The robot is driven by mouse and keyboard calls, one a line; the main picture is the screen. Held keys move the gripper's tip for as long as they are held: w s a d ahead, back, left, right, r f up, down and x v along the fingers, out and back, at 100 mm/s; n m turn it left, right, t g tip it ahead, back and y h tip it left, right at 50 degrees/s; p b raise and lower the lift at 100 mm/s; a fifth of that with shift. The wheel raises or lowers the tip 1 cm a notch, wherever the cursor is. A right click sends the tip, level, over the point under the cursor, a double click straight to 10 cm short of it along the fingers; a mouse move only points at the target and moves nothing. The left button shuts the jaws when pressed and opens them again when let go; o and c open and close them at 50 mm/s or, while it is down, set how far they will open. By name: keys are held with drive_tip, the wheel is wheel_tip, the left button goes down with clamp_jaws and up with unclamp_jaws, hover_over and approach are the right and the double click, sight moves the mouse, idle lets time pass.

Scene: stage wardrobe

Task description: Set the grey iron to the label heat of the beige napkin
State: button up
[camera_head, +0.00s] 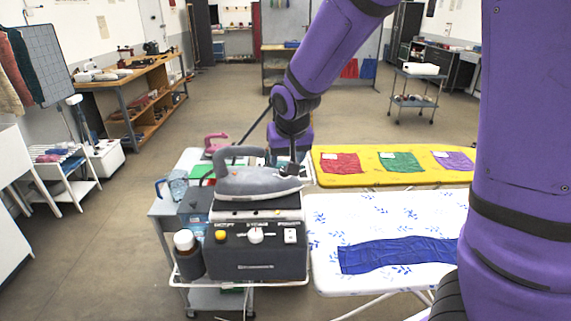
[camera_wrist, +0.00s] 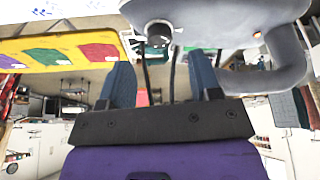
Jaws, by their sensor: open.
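The grey iron (camera_head: 258,184) rests on top of a dark steam station (camera_head: 257,249), its handle arching to the left. My gripper (camera_head: 292,160) is behind the iron's right end, close to it. In the wrist view my gripper (camera_wrist: 163,62) is open with its two fingers apart. A dark round knob (camera_wrist: 158,36) on the iron's grey body (camera_wrist: 215,22) lies just beyond the gap between the fingertips; nothing is held. I cannot read the knob's setting. I cannot pick out a beige napkin in either view.
A yellow board (camera_head: 370,176) bears red (camera_head: 341,163), green (camera_head: 400,162) and purple (camera_head: 453,161) cloths with small white labels, unreadable here. A white patterned board (camera_head: 410,216) holds a blue cloth (camera_head: 395,255). A dark bottle (camera_head: 188,257) stands left of the station. A pink iron (camera_head: 214,143) is behind.

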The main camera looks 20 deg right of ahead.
drive_tip(key=v, duration=0.6)
drive_tip(key=shift+s, duration=0.1)
idle(0.3)
drive_tip(key=s+d+r, duration=0.2)
drive_tip(key=s+r, duration=0.1)
drive_tip(key=s, duration=0.5)
drive_tip(key=s+d+r, duration=0.3)
drive_tip(key=s, duration=0.5)
drive_tip(key=s+d+r+n, duration=0.1)
drive_tip(key=s+d+r, duration=0.2)
drive_tip(key=s, duration=0.5)
drive_tip(key=shift+s+r+t, duration=0.25)
drive_tip(key=shift+s+t, duration=0.1)
drive_tip(key=shift+t, duration=0.05)
drive_tip(key=shift+d, duration=0.1)
